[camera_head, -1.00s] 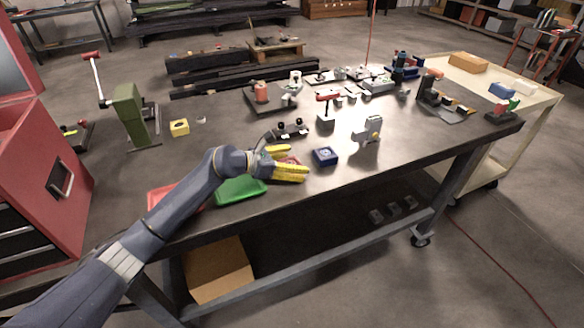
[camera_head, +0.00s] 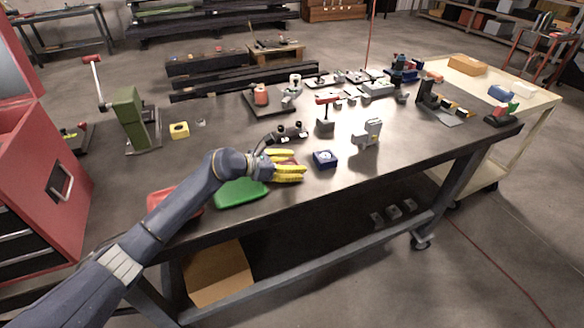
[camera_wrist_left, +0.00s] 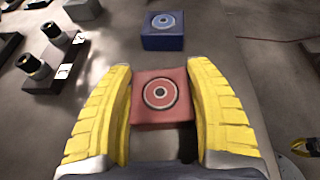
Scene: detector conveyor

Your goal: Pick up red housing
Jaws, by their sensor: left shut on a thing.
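The red housing (camera_wrist_left: 160,98) is a small red block with a ringed round top. In the left wrist view it sits between the two yellow fingers of my left gripper (camera_wrist_left: 162,105), which touch its sides. In the head view my left gripper (camera_head: 289,166) is low over the table's front middle, and its fingers mostly hide the red housing. Whether the block touches the table I cannot tell.
A blue housing (camera_head: 325,159) stands just right of the fingers and ahead in the wrist view (camera_wrist_left: 163,30). A green tray (camera_head: 240,193) and a red tray (camera_head: 165,199) lie at the table's front left. A black fixture (camera_head: 290,133) stands behind the gripper.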

